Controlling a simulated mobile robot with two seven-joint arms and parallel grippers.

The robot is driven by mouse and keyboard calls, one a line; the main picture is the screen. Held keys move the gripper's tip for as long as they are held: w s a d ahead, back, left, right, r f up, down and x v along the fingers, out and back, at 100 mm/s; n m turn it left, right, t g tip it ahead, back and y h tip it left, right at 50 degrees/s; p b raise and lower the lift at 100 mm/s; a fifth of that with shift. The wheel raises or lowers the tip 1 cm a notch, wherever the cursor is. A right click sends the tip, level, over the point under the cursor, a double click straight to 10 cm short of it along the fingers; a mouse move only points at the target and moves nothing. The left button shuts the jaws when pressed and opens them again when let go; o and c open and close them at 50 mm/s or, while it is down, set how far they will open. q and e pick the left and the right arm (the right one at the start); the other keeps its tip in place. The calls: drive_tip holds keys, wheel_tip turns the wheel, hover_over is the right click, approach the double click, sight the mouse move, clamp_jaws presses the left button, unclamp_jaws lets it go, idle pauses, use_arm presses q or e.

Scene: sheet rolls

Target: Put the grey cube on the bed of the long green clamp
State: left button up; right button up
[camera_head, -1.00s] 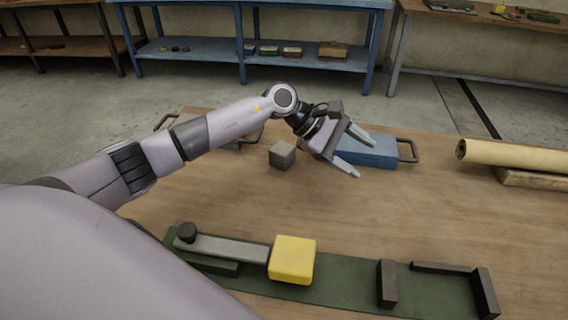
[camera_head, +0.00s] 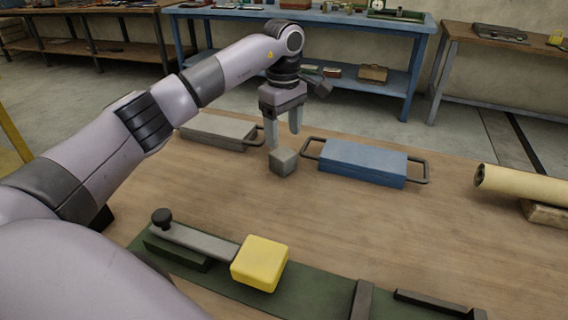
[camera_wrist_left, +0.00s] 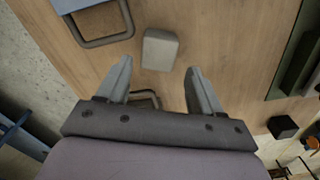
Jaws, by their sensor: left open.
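The grey cube (camera_head: 283,162) stands on the wooden table. My left gripper (camera_head: 284,138) points down just over it, open, with its fingers apart. In the left wrist view the cube (camera_wrist_left: 160,48) shows just beyond the gap between the fingertips (camera_wrist_left: 159,66), not gripped. The long green clamp (camera_head: 205,283) lies along the near side of the table. It carries a grey bar with a black knob and a yellow block (camera_head: 259,263) at the bar's end. The clamp's right end is cut off by the picture edge. My right gripper is not in view.
A blue block with handles (camera_head: 362,163) lies close right of the cube, a grey handled block (camera_head: 218,131) behind left. A cream roll (camera_head: 520,184) rests at the right. The table between cube and clamp is clear.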

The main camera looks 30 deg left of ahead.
sight(283, 152)
use_arm(q)
drive_tip(key=f, duration=0.7)
drive_tip(key=shift+w+a+b, duration=0.1)
drive_tip(key=shift+a+b, duration=0.1)
drive_tip(key=shift+b, duration=0.15)
